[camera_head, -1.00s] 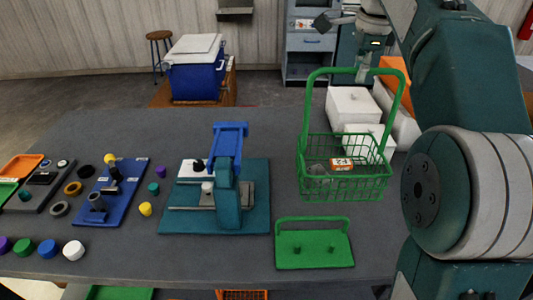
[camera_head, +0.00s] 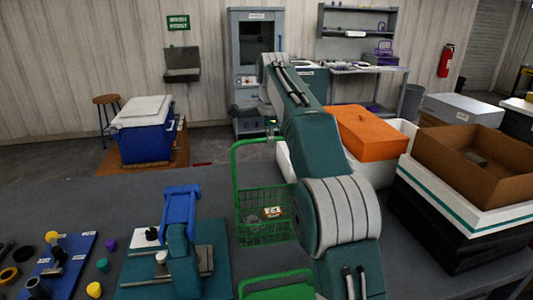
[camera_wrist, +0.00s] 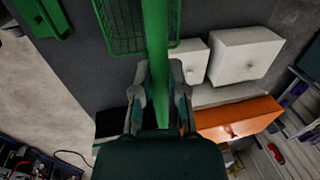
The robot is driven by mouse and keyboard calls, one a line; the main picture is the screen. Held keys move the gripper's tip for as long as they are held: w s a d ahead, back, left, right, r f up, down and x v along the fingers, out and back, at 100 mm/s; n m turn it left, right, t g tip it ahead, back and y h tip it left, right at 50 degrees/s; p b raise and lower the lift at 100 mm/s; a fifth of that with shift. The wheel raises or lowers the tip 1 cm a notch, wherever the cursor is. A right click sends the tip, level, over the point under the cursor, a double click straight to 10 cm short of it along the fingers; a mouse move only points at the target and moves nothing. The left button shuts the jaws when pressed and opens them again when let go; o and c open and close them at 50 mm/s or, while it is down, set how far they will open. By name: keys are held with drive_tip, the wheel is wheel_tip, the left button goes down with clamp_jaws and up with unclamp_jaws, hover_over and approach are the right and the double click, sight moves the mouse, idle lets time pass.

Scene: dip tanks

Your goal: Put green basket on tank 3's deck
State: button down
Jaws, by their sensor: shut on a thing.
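The green basket (camera_head: 262,232) hangs or stands upright over the grey table in the head view, behind the green plate with a raised handle; I cannot tell if its bottom touches the table. It holds a small labelled item. My gripper (camera_wrist: 159,88) is shut on the top bar of the basket's tall handle (camera_wrist: 155,25). In the head view my arm hides the basket's right edge. No number marks a tank as tank 3 in these frames; a white-and-black tank (camera_head: 457,217) stands at the right under an open brown box.
An orange lid (camera_head: 367,132) sits on a white container right of my arm. White blocks (camera_wrist: 243,57) lie near the gripper. A blue cooler (camera_head: 146,135) is beyond the table.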

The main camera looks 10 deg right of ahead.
drive_tip(key=shift+w+a+f, duration=0.1)
drive_tip(key=shift+w+f, duration=0.1)
drive_tip(key=shift+f, duration=0.55)
drive_tip(key=shift+w+a+f, duration=0.1)
drive_tip(key=shift+w+f, duration=0.1)
drive_tip(key=shift+f, duration=0.5)
drive_tip(key=shift+w+f, duration=0.2)
drive_tip(key=shift+f, duration=0.55)
drive_tip(key=c, duration=0.7)
unclamp_jaws()
drive_tip(key=shift+f, duration=0.1)
drive_tip(key=shift+s+r, duration=0.2)
drive_tip(key=shift+r, duration=1.05)
drive_tip(key=shift+s+r, duration=0.25)
drive_tip(key=shift+r, duration=1)
drive_tip(key=shift+s+r, duration=0.2)
drive_tip(key=shift+r, duration=1.05)
drive_tip(key=shift+s, duration=0.1)
